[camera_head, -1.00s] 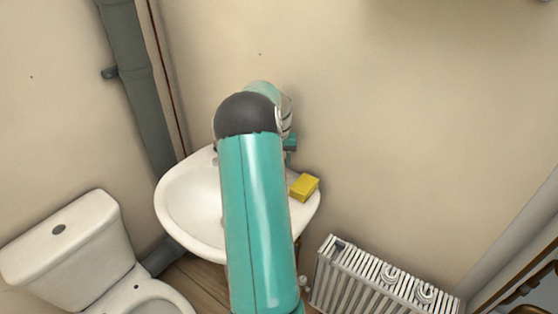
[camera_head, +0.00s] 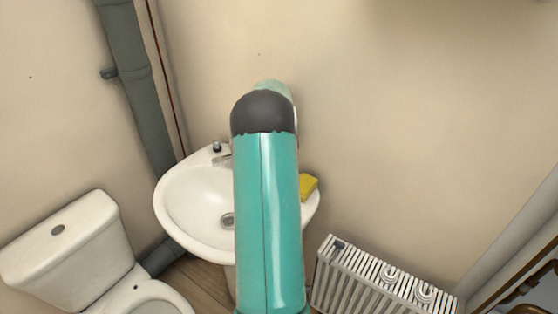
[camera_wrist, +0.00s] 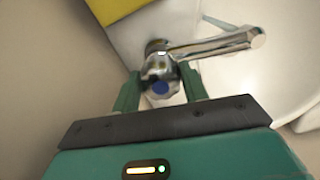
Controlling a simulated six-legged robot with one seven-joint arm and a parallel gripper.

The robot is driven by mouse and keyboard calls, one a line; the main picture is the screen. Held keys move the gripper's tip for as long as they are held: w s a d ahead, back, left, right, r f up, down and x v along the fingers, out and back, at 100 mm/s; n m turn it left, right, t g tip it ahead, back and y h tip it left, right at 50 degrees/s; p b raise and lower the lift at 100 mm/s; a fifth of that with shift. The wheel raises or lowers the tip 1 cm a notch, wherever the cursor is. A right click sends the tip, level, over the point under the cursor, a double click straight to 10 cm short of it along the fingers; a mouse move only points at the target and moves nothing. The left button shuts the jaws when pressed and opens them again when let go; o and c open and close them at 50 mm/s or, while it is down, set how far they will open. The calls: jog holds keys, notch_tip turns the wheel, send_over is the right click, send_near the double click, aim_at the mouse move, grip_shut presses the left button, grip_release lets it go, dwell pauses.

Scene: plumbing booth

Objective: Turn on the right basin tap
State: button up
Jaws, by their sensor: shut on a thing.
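The right basin tap (camera_wrist: 208,47) is chrome, with a round handle (camera_wrist: 159,89) that has a blue cap. Its spout points right over the white bowl in the wrist view. My gripper (camera_wrist: 160,78) has its green fingers on both sides of the handle and is shut on it. In the head view, my arm hides this tap and my gripper. The white basin (camera_head: 185,205) shows there to the left of my arm.
Another small tap (camera_head: 216,147) stands at the basin's back left. A yellow block (camera_head: 308,186) lies on the right rim, close to the gripped tap. A toilet (camera_head: 75,245) is at left, a grey pipe (camera_head: 135,85) behind, and a radiator (camera_head: 375,280) at right.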

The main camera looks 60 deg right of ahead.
jog(key=shift+n, duration=0.4)
jog(key=o, duration=1)
notch_tip(320, 180, up, 14)
jog(key=shift+f, duration=0.1)
dwell(0.4)
